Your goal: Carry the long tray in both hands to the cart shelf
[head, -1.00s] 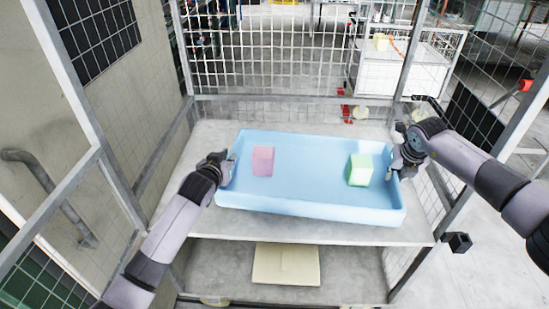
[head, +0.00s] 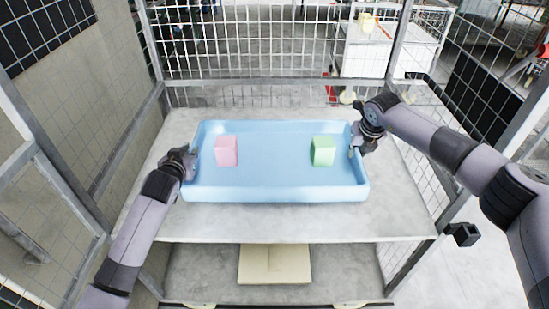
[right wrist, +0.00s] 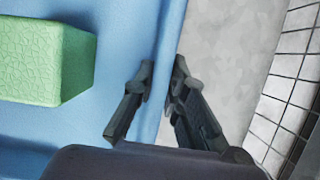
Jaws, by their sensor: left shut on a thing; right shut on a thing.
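The long blue tray (head: 275,193) is level above or on the grey cart shelf (head: 300,225); I cannot tell whether it touches. A pink block (head: 227,151) is in its left part and a green block (head: 323,151) in its right part. My left gripper (head: 191,158) is shut on the tray's left end wall. My right gripper (head: 355,148) is shut on the right end wall. In the right wrist view, the fingers (right wrist: 160,90) straddle the tray's rim (right wrist: 165,60), with the green block (right wrist: 45,60) inside to the left.
Wire mesh panels and metal posts enclose the shelf at the back and sides. Bare shelf shows in front of the tray and to its right. A beige flat item (head: 275,264) lies on the lower level. A white mesh-sided cart (head: 385,50) stands behind.

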